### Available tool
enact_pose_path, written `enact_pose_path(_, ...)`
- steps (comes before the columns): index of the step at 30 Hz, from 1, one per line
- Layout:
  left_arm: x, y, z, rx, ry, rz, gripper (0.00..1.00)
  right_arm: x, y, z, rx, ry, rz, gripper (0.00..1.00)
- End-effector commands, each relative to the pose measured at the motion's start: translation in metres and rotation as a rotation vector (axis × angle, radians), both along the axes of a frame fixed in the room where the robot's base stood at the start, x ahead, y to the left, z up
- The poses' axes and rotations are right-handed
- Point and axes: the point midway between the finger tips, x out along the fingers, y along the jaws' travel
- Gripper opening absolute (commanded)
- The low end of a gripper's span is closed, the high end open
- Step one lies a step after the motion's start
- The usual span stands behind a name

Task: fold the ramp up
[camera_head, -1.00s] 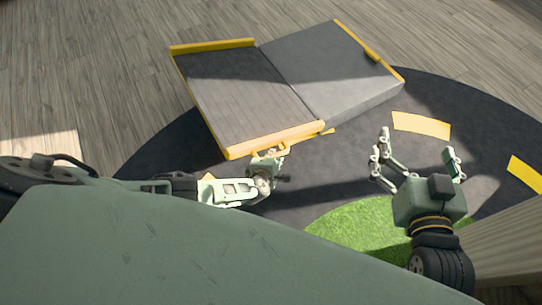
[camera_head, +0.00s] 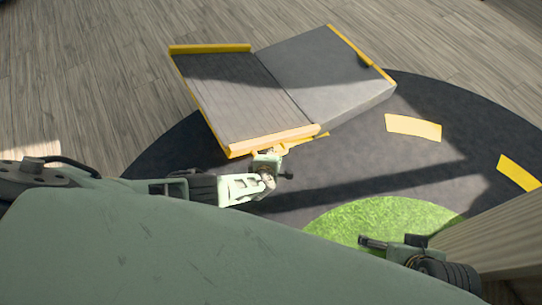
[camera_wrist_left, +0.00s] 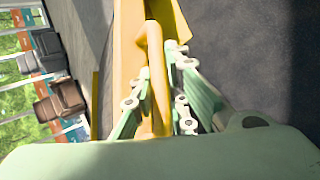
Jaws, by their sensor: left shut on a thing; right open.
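The ramp's dark grey panel (camera_head: 245,100), with yellow lips at its far and near edges, lies on the left of the ramp. It meets a lighter grey section (camera_head: 330,75) along a seam; I cannot tell whether it is slightly raised. My left gripper (camera_head: 272,160) is at the near yellow edge. In the left wrist view its fingers (camera_wrist_left: 157,75) are shut on a yellow bar (camera_wrist_left: 155,50), which passes between them along a yellow edge. My right gripper (camera_head: 375,243) is low at the right, over the green patch, apart from the ramp, its fingers mostly hidden.
The ramp rests on a dark round mat (camera_head: 390,165) on a wooden floor (camera_head: 90,70). A green patch (camera_head: 370,220) and yellow floor marks (camera_head: 413,127) lie nearer and right. A beige ribbed surface (camera_head: 490,240) stands at the lower right. Brown seats (camera_wrist_left: 62,98) show in the wrist view.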

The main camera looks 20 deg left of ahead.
Motion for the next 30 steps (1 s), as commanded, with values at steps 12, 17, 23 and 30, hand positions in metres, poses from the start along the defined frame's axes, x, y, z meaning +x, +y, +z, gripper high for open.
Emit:
enact_pose_path(12, 0.0063, -0.0025, 0.0059, -0.002, -0.01, 0.001, 0.0, -0.0042, -0.0013, 0.0001, -0.004, 0.018, -0.002, 1.0)
enact_pose_path(17, 0.0065, -0.0025, 0.0062, -0.002, -0.011, 0.001, 0.2, -0.0042, -0.0012, 0.0001, -0.004, 0.018, -0.001, 1.0)
enact_pose_path(23, 0.0056, -0.0027, 0.0054, -0.001, -0.009, -0.001, 0.22, -0.0042, -0.0011, 0.0, -0.004, 0.017, -0.001, 1.0)
enact_pose_path(30, 0.0014, -0.0038, 0.0039, -0.002, -0.004, -0.002, 0.22, -0.0034, -0.0012, 0.0004, -0.003, 0.014, -0.002, 1.0)
